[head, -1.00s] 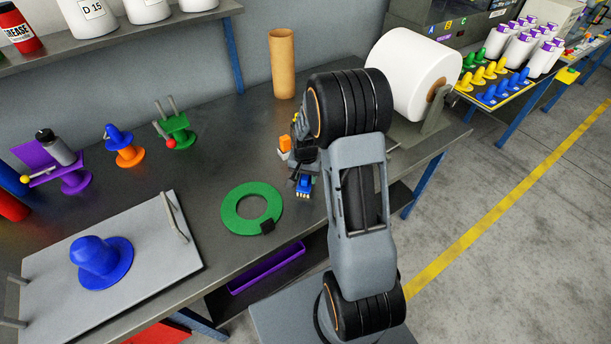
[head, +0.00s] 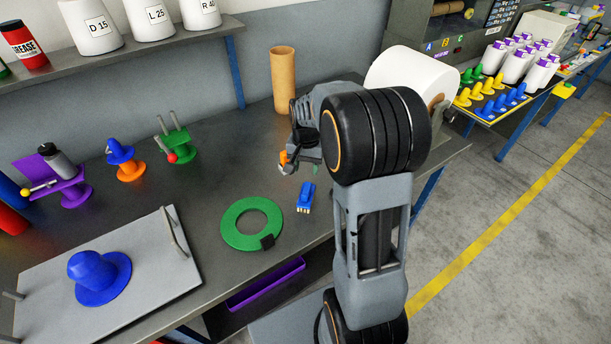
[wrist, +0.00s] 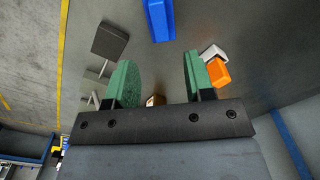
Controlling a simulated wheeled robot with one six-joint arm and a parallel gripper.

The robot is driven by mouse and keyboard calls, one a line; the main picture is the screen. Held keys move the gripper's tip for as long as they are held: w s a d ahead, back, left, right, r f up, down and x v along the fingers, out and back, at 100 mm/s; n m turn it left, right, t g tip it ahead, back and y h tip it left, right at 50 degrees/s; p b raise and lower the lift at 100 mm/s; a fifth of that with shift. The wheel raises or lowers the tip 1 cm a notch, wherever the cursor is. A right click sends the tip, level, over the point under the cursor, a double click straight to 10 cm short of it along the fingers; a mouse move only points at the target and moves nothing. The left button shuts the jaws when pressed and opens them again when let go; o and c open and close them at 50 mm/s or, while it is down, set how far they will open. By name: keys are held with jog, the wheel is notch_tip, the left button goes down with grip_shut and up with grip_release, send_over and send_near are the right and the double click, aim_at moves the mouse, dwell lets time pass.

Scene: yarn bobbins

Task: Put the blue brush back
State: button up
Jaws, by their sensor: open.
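The blue brush (head: 305,195) lies on the dark workbench (head: 215,150), with its pale bristle end toward the front edge, right of a green ring (head: 236,210). My gripper (wrist: 156,78) is open and empty, with its two green pads apart. The brush also shows as a blue piece (wrist: 159,18) at the top of the wrist view, beyond the fingertips and cut off by the frame. In the head view my gripper is behind the brush and apart from it, partly hidden by my arm. The brush's storage place cannot be told.
An orange and white item (wrist: 217,70) is close beside the right finger. A cardboard tube (head: 284,80) stands at the back, a large white roll (head: 405,78) behind my arm. A grey plate (head: 150,280) with a blue bobbin (head: 95,275) lies front left. Bare bench surrounds the brush.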

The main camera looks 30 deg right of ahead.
jog(key=s+a+r+n+t, duration=0.2)
jog(key=s+a+r+n, duration=0.2)
jog(key=s, duration=0.4)
jog(key=s+a+r+n+t, duration=0.1)
jog(key=s+a+r+n, duration=0.2)
jog(key=s, duration=0.5)
jog(key=shift+a+r+n+t, duration=0.4)
jog(key=shift+a+r, duration=0.25)
jog(key=shift+a, duration=0.6)
